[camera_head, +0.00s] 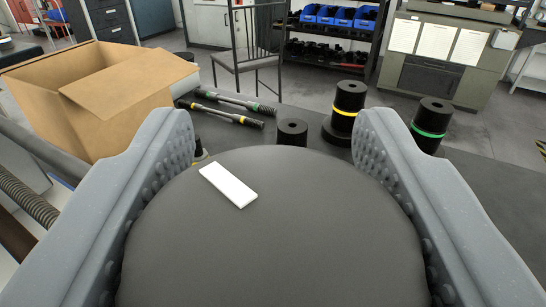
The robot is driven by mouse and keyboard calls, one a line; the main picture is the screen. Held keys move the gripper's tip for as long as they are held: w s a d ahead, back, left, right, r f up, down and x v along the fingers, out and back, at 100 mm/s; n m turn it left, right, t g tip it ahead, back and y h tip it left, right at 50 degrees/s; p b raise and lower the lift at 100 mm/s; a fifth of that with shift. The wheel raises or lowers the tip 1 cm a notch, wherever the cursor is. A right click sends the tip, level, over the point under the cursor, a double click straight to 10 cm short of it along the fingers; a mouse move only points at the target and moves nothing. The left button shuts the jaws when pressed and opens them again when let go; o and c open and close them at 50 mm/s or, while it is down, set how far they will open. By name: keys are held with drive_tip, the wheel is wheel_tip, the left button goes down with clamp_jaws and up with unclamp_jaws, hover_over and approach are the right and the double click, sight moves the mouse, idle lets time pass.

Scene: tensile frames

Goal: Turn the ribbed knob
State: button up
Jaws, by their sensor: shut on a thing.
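The knob (280,225) is a large dark grey disc with a white rectangular mark (228,185) on its face. The mark lies up and left of the face's middle and slants down to the right. My gripper (276,135) is shut on the knob, with one grey studded finger on its left side and one on its right. The knob's ribbed rim is mostly hidden by the fingers and by the face itself.
Beyond the knob, a dark table holds an open cardboard box (110,95) at left, two rods (225,112) and several black cylinders, one with a yellow band (347,103) and one with a green band (430,123). A chair (248,62) stands behind.

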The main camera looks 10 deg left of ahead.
drive_tip(key=shift+a+n+g+y+b, duration=0.1)
drive_tip(key=shift+n+g+y+b, duration=0.3)
drive_tip(key=shift+n+y, duration=0.7)
drive_tip(key=shift+a+n+g+y+b, duration=0.1)
drive_tip(key=shift+n+g+y+b, duration=0.4)
drive_tip(key=shift+y, duration=1)
drive_tip(key=shift+n, duration=0.3)
drive_tip(key=o, duration=1)
drive_tip(key=shift+c, duration=0.2)
drive_tip(key=b+v, duration=0.3)
drive_tip(key=v, duration=1)
drive_tip(key=shift+s+d+f, duration=0.25)
drive_tip(key=shift+s+f, duration=0.05)
